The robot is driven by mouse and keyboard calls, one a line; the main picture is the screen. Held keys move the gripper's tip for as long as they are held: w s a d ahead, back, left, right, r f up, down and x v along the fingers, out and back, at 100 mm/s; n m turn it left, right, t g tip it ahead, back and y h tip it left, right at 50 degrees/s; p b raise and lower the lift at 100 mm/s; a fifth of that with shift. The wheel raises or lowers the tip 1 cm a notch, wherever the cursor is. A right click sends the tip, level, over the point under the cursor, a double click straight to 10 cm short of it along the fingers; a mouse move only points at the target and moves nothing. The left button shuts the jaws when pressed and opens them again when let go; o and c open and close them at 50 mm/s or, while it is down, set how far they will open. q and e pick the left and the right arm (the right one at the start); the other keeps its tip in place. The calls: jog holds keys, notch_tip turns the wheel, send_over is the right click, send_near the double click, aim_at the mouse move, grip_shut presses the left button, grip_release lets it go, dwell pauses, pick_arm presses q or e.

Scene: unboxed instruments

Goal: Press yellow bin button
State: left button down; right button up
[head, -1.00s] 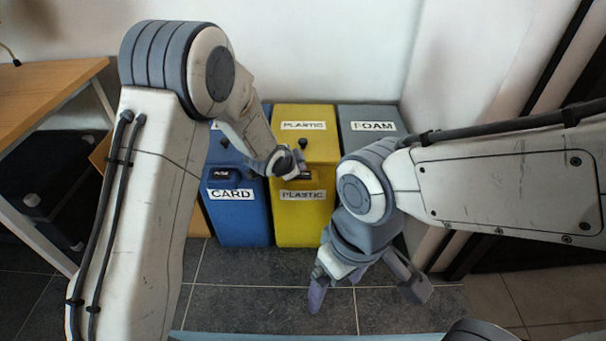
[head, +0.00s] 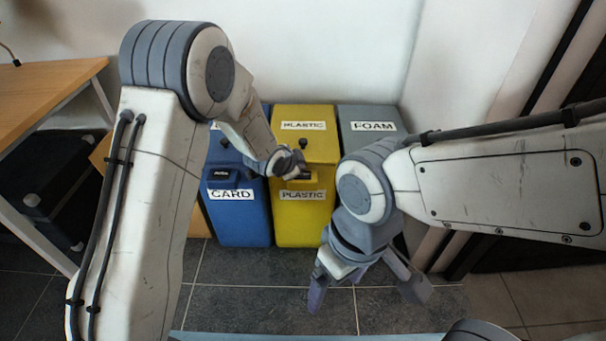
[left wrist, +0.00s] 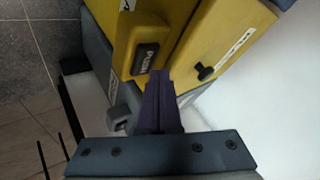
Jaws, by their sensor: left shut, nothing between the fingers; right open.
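The yellow bin (head: 316,222) stands between two other bins and carries PLASTIC labels on its lid and front. Its dark push button (left wrist: 146,57) shows in the left wrist view on a raised yellow housing. In the head view my left gripper partly hides the button. My left gripper (head: 294,168) is shut and empty at the upper front of the yellow bin. In the left wrist view its closed fingertips (left wrist: 158,73) are right beside the button's edge; I cannot tell whether they touch it. My right gripper (head: 366,292) is open and empty, low in front of the bins.
A blue CARD bin (head: 240,220) stands to the left and a grey FOAM bin (head: 372,140) to the right. A black knob (left wrist: 205,72) sticks up from the yellow lid. A wooden table (head: 50,85) is at the left. The white wall is close behind the bins.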

pick_arm(q)
jog(key=shift+f+b, duration=0.35)
jog(key=shift+f, duration=0.05)
jog(key=shift+f+b, duration=0.3)
jog(key=shift+f, duration=0.1)
dwell(0.7)
dwell(0.3)
jog(key=shift+r+p, duration=0.7)
jog(key=shift+r, duration=0.1)
notch_tip(320, 180, up, 5)
jog(key=p, duration=0.4)
jog(key=shift+r, duration=0.1)
